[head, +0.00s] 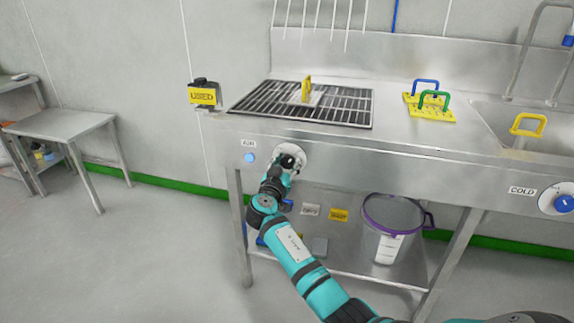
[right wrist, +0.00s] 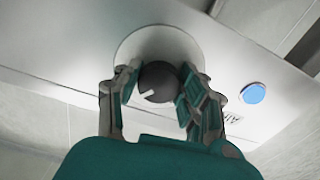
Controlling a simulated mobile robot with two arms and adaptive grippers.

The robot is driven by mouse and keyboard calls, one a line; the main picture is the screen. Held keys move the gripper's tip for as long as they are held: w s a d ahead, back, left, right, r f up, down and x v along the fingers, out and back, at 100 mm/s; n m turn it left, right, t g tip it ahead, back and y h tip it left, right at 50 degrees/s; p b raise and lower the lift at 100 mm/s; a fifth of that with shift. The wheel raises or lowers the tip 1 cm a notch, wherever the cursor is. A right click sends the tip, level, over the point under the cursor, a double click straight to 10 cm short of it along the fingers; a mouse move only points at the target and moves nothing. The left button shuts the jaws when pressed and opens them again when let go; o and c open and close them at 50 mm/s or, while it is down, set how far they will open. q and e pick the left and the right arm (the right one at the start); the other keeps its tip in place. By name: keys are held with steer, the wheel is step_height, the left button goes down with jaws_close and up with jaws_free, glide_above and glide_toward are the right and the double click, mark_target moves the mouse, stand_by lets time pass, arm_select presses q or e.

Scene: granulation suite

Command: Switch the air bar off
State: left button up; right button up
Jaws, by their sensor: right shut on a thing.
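The air bar's dark round knob (right wrist: 158,82) sits on a pale round plate (right wrist: 135,48) on the sink unit's steel front panel. A white pointer mark on the knob points left and slightly down in the right wrist view. My right gripper (right wrist: 155,90) has its fingers on both sides of the knob and is shut on it. In the head view my right gripper (head: 289,162) covers most of the knob and part of the plate (head: 301,149). A blue round light or button (head: 249,157) is beside the plate, also seen in the right wrist view (right wrist: 253,93). My left gripper is out of view.
Above the panel is a dark grate (head: 345,107) with a yellow-handled piece on it. A clear bucket with purple rim (head: 375,245) stands on the lower shelf. A blue COLD knob (head: 563,203) is far right.

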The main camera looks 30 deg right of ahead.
steer(key=shift+n, duration=3)
steer(key=n+p, duration=0.2)
steer(key=n, duration=0.3)
steer(key=shift+s+r+n, duration=0.1)
steer(key=shift+r+n, duration=0.05)
steer(key=shift+n, duration=0.15)
steer(key=n+p, duration=0.2)
steer(key=n, duration=0.2)
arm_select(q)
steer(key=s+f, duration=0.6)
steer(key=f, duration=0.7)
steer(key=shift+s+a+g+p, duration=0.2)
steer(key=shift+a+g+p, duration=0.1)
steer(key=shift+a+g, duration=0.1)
arm_select(e)
steer(key=shift+n, duration=0.8)
